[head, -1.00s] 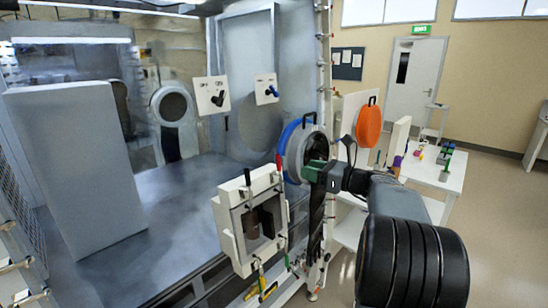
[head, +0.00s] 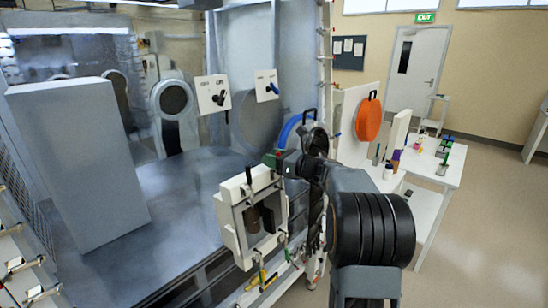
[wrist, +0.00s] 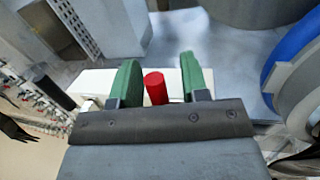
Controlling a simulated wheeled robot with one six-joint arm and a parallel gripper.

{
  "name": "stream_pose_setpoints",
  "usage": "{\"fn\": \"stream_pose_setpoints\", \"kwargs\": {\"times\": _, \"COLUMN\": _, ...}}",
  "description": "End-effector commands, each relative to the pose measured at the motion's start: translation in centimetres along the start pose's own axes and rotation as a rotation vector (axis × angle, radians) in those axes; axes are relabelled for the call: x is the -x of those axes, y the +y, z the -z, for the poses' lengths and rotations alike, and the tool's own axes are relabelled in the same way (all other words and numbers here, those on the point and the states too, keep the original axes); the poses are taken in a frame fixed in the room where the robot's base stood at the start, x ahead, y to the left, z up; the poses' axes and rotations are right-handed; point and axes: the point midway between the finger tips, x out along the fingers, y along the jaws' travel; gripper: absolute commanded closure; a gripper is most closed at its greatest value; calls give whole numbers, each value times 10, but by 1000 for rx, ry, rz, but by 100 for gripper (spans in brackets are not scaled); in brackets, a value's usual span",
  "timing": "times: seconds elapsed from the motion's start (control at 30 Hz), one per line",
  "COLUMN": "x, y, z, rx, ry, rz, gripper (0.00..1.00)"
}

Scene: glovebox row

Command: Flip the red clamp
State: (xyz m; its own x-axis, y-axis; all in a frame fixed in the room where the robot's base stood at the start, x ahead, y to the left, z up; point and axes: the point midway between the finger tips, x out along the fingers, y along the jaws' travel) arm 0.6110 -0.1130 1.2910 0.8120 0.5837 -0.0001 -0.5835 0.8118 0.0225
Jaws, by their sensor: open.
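The red clamp (wrist: 155,87) shows in the wrist view as a short red cylinder, between the two green fingers of my gripper (wrist: 159,64) with visible space on both sides. The gripper is open. A white surface lies just behind the red piece. In the head view my gripper (head: 272,159) is at the upper right corner of the white frame box (head: 229,231). The clamp is mostly hidden there by the gripper and arm. I cannot tell whether any finger touches it.
A blue ring (head: 290,129) stands close behind the gripper; it also fills the right of the wrist view (wrist: 291,48). Yellow-handled tools (head: 262,281) lie below the box. An orange disc (head: 368,119) hangs further right.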

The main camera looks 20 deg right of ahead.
Motion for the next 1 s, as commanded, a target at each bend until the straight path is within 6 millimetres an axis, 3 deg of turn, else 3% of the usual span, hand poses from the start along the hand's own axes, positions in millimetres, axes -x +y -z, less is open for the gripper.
{"fn": "stream_pose_setpoints", "kwargs": {"times": 0.23, "x": 0, "y": 0, "z": 0, "rx": 0, "ry": 0, "rz": 0, "gripper": 60}}
{"fn": "stream_pose_setpoints", "kwargs": {"times": 0.67, "x": 0, "y": 0, "z": 0, "rx": 0, "ry": 0, "rz": 0, "gripper": 100}}
{"fn": "stream_pose_setpoints", "kwargs": {"times": 1.0, "x": 0, "y": 0, "z": 0, "rx": 0, "ry": -1, "rz": 1, "gripper": 100}}
